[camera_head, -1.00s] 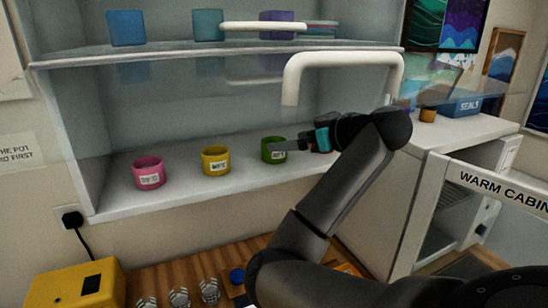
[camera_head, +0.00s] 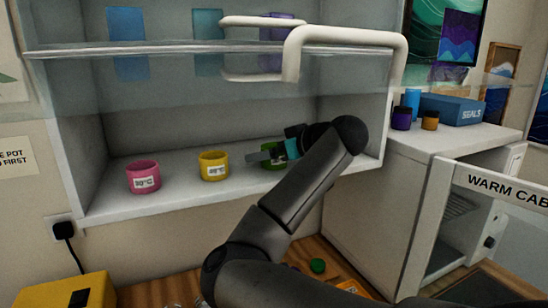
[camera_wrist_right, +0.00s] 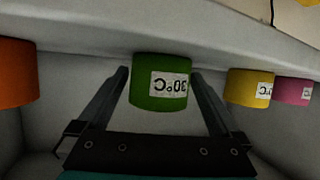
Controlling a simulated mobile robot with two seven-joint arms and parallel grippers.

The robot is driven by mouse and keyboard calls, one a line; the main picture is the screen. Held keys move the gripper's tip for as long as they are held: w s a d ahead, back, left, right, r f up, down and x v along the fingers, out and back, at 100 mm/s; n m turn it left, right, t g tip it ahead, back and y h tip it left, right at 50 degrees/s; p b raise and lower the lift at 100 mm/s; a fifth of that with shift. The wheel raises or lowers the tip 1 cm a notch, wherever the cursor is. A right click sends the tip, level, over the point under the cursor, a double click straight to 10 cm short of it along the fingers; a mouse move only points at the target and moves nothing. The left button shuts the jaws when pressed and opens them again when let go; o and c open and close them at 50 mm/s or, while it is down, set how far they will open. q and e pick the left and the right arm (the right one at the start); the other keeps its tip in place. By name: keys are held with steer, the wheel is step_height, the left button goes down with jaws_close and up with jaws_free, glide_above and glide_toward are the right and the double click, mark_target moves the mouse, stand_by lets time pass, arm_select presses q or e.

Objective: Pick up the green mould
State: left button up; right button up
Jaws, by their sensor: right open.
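The green mould (camera_head: 272,166) stands on the lower cabinet shelf, partly hidden behind my right gripper (camera_head: 264,155). In the right wrist view the green mould (camera_wrist_right: 143,92) carries an upside-down "30°C" label and stands between the two spread fingers of my right gripper (camera_wrist_right: 160,73). A gap shows on each side, so the fingers are open and do not clasp it. My left gripper is not in view.
A yellow mould (camera_head: 214,166) and a pink mould (camera_head: 143,177) stand left of the green one. An orange mould (camera_wrist_right: 18,73) shows in the wrist view. A white handle (camera_head: 293,62) and shelf edge (camera_head: 200,48) lie above. A warm cabinet (camera_head: 480,210) stands at right.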

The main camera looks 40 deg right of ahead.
steer(key=shift+x, duration=0.85)
steer(key=shift+d, duration=0.1)
steer(key=c, duration=1.3)
steer(key=shift+c, duration=0.5)
steer(key=shift+r, duration=0.15)
